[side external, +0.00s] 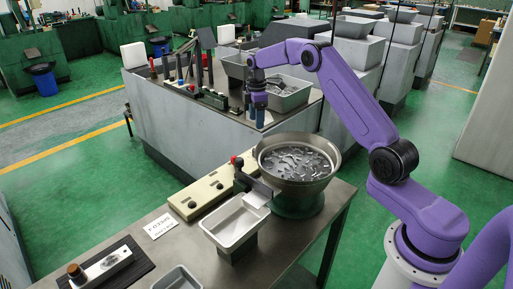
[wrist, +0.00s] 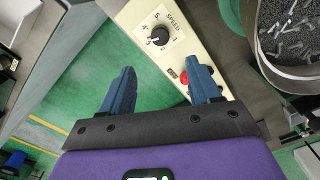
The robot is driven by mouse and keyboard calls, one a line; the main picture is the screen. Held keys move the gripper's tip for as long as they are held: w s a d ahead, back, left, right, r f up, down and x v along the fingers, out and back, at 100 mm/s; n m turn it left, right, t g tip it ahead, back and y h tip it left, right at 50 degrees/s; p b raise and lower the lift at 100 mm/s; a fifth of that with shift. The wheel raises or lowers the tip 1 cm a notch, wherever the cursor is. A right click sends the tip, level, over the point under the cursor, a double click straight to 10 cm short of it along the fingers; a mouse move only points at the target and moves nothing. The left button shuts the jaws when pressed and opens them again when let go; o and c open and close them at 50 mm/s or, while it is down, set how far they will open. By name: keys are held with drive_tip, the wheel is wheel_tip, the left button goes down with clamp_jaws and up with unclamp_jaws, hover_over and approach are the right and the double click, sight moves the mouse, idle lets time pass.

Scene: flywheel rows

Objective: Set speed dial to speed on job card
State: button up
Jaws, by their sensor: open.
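The speed dial (wrist: 158,36), a black knob on a white numbered face marked SPEED, is on a cream control box (wrist: 137,14) in the wrist view. A small orange mark shows near the knob's left side; I cannot tell its exact setting. The box also shows in the side view (side external: 205,195). My gripper (wrist: 161,82) is open and empty, its blue fingers apart and short of the dial in the picture. In the side view my gripper (side external: 259,108) hangs raised, behind the box. The white job card (side external: 161,225) lies on the bench; its printing is too small to read surely.
A metal bowl (side external: 328,166) of small parts stands right of the box. An empty tray (side external: 222,236) sits in front of it. A red button (wrist: 184,77) is on the box near my right finger. A dark mat (side external: 68,281) with a metal tool lies at the bench's front left.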

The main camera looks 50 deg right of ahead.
wheel_tip(320, 180, down, 13)
drive_tip(key=shift+r, duration=0.1)
idle(0.3)
drive_tip(key=c, duration=1)
